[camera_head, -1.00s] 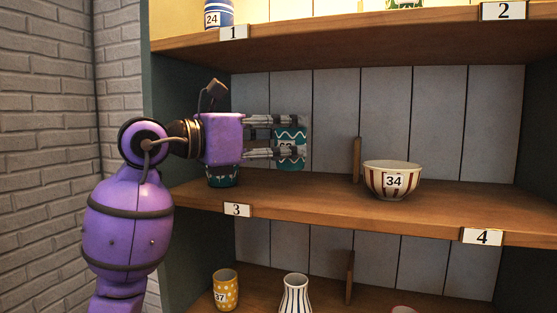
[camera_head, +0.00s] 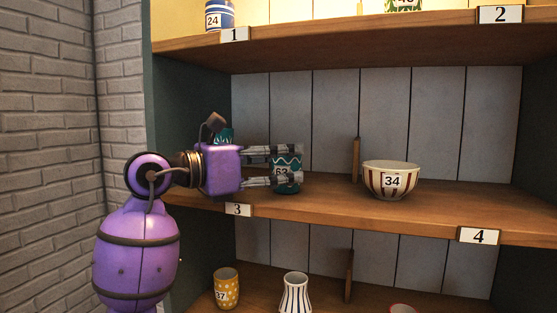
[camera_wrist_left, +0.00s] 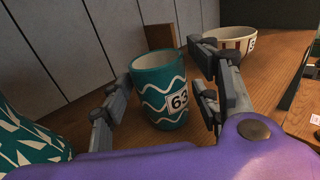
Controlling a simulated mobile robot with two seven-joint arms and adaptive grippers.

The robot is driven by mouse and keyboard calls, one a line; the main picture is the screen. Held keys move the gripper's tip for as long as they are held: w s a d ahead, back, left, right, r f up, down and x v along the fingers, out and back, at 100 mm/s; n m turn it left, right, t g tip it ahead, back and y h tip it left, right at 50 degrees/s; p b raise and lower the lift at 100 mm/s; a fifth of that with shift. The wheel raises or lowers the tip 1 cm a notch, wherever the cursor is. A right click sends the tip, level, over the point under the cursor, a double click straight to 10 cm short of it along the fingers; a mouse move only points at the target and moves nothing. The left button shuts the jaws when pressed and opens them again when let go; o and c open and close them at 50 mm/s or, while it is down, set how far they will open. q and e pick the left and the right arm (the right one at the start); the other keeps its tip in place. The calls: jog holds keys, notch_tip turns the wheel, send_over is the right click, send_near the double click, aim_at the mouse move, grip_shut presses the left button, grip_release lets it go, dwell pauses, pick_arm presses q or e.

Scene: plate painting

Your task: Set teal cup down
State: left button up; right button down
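The teal cup (camera_head: 289,184), with white wavy lines and the number 63, stands upright on the middle shelf in the head view, partly behind my fingers. It also shows upright in the left wrist view (camera_wrist_left: 160,92), between my fingers. My left gripper (camera_head: 299,165) reaches in from the left around the cup. In the left wrist view, gaps show between the cup and the fingers on both sides, so the gripper is open. My right gripper is in neither view.
A striped bowl numbered 34 (camera_head: 391,181) stands to the right on the same shelf (camera_head: 330,205), past a low wooden divider (camera_head: 356,160). Another teal patterned vessel (camera_wrist_left: 25,140) is close to my left finger. A yellow cup (camera_head: 227,289) and a striped vase (camera_head: 295,292) stand on the shelf below.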

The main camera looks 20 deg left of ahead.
pick_arm(q)
jog(key=shift+o, duration=0.2)
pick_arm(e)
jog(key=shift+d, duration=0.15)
pick_arm(q)
jog(key=shift+r, duration=0.1)
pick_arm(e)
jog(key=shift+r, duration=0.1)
pick_arm(q)
jog(key=shift+r, duration=0.15)
jog(key=b+v, duration=0.1)
jog(key=v, duration=0.9)
jog(key=shift+s+a+b, duration=0.2)
jog(key=shift+a+b, duration=0.15)
jog(key=shift+s+a, duration=0.3)
jog(key=shift+s, duration=0.25)
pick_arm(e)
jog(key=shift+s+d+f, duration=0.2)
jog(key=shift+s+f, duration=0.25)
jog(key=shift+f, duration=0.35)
